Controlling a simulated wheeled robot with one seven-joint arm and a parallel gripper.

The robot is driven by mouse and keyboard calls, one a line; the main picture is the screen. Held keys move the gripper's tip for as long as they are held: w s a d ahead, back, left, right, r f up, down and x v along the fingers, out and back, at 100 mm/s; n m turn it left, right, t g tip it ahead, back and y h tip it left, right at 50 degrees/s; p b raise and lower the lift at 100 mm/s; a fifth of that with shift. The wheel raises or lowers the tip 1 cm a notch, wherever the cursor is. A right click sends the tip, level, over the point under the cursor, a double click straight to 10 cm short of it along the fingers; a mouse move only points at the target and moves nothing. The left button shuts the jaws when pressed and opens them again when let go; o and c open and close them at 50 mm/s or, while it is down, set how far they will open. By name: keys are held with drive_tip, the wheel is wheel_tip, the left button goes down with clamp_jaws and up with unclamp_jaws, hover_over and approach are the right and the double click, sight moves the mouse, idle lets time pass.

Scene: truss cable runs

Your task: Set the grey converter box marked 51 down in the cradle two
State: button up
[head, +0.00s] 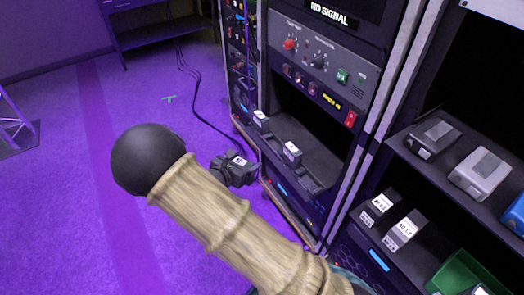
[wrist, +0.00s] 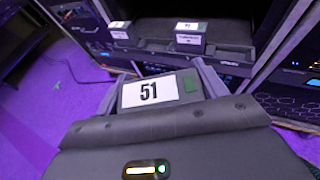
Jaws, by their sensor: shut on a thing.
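The grey converter box marked 51 (wrist: 160,90) is held level in my gripper (wrist: 158,84), its white label and a green patch facing the wrist camera. In the head view my gripper (head: 233,170) is a dark shape beside the front of the rack bay, partly behind my arm. Beyond the box, a dark shelf (wrist: 155,46) in the bay carries two small labelled blocks, a left one (wrist: 119,31) and a right one (wrist: 189,36). I cannot read their labels or tell which marks cradle two. The box is apart from the shelf.
The rack's control panel (head: 318,62) hangs above the bay. Black cables (head: 190,68) run over the purple floor. The floor at left is mostly clear.

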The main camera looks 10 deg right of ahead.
drive_tip(key=s+d+f+m+g+h, duration=0.1)
drive_tip(key=s+d+f, duration=0.1)
drive_tip(key=d, duration=0.5)
drive_tip(key=s+d+f+m+g+h, duration=0.1)
drive_tip(key=s+d+f, duration=0.1)
drive_tip(key=s+d, duration=0.2)
drive_tip(key=d, duration=0.2)
drive_tip(key=shift+d+f+m, duration=0.3)
drive_tip(key=shift+d+f, duration=0.05)
drive_tip(key=shift+d, duration=0.05)
drive_tip(key=shift+s+a, duration=0.1)
